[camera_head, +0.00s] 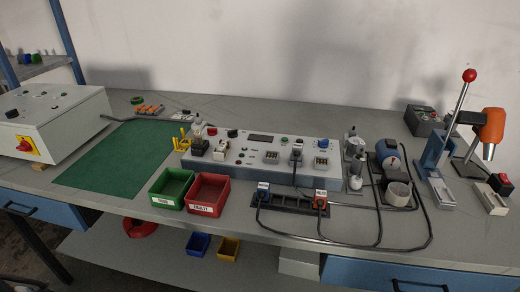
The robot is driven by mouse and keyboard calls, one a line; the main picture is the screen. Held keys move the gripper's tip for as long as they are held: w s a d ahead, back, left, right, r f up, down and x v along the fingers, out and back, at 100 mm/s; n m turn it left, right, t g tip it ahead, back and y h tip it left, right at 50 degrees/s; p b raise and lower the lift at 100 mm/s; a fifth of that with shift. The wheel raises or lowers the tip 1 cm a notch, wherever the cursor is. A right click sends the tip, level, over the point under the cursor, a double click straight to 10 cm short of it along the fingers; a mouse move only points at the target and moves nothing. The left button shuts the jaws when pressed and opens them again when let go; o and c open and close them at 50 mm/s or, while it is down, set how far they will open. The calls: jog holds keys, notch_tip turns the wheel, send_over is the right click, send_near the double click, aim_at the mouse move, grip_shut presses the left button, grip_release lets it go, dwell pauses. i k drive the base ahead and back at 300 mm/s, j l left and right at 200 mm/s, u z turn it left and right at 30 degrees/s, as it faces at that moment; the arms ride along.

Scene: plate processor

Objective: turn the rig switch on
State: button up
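A long grey rig (250,169) with knobs, sockets, a dark display and small buttons stands in the middle of the workbench. No part of it is labelled readably as the rig switch. A pale control box (70,122) at the far left carries a red rotary switch (24,144) on a yellow plate. I cannot tell which of these is the rig switch, or whether any is on. My gripper is not in view.
A green mat (105,165) lies left of the rig. Green (170,188) and red (208,194) bins stand in front of it. A power strip (290,205) with plugs and loose black cables lies at the front right. A red-knobbed lever press (437,150) stands at the right.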

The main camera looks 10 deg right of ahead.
aim_at(211, 132)
jog(key=i+l+z, duration=0.1)
jog(key=l+z, duration=0.35)
jog(key=i, duration=0.95)
